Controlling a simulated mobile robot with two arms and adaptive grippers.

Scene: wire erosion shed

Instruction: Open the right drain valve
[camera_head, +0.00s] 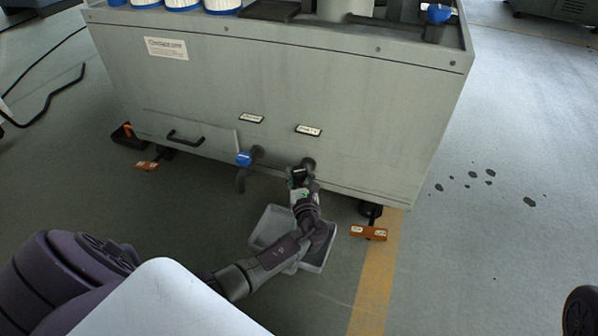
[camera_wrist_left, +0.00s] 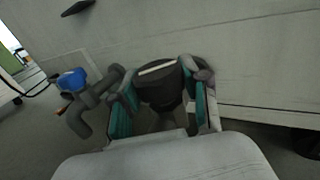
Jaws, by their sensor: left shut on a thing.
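The right drain valve (camera_head: 308,163) sticks out low on the front of the grey tank, under the right-hand label. My left gripper (camera_head: 301,178) is at it and covers most of it in the head view. In the left wrist view the two fingers of my left gripper (camera_wrist_left: 163,100) are shut on the dark body of the right drain valve (camera_wrist_left: 160,82), one on each side. A pale bar lies across its top. The way its handle points is hard to tell. My right gripper is not in view.
The left drain valve (camera_head: 244,159) has a blue handle and a downward spout; it also shows in the left wrist view (camera_wrist_left: 72,82). A grey tray (camera_head: 262,229) lies on the floor under my left arm. Orange-topped feet (camera_head: 369,233) stand below the tank. Dark spots mark the floor at right.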

